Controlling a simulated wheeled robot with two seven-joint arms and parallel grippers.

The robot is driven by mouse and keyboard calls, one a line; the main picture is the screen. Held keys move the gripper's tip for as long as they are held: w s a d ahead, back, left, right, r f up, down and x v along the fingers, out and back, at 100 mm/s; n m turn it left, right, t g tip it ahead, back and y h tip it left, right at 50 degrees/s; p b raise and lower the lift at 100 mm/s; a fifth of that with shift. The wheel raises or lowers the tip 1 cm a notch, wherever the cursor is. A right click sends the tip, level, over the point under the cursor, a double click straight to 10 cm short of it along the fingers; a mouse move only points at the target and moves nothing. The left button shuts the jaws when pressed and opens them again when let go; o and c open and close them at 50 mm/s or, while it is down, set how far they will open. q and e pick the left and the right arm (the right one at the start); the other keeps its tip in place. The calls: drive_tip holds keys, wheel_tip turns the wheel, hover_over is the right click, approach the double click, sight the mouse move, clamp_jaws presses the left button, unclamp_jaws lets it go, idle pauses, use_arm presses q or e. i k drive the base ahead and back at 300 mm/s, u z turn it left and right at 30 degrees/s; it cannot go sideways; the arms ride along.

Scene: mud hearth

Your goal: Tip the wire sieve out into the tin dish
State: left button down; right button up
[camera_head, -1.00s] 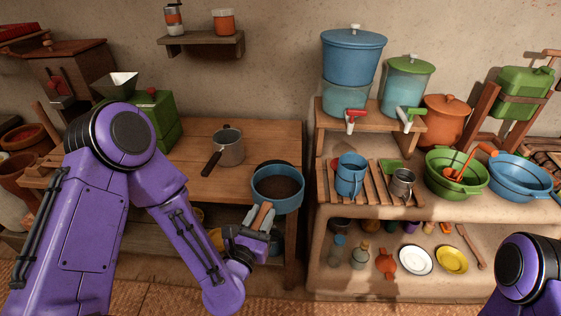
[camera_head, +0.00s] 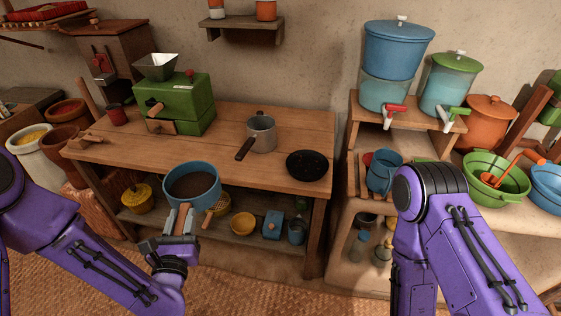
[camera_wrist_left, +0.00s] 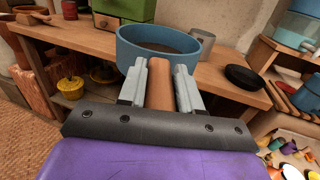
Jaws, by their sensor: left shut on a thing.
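The wire sieve (camera_head: 192,186) is a round blue-rimmed sieve with a dark brown inside, looking roughly level. My left gripper (camera_head: 180,222) is shut on its wooden handle, with the sieve held in front of the worktable's front edge. In the left wrist view the sieve (camera_wrist_left: 163,42) stands ahead of the fingers, with the brown handle (camera_wrist_left: 159,84) between them. A dark round dish (camera_head: 306,164), perhaps the tin dish, lies on the table's right end, apart from the sieve; it also shows in the left wrist view (camera_wrist_left: 247,78). My right gripper is out of view.
On the worktable (camera_head: 220,147) stand a grey saucepan (camera_head: 261,134) and a green mill (camera_head: 185,100). A lower shelf holds yellow bowls and a blue box (camera_head: 272,224). A clay bench with a blue jug (camera_head: 383,171) is right. Bare tabletop lies between saucepan and dish.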

sight(306, 166)
drive_tip(key=i, duration=1)
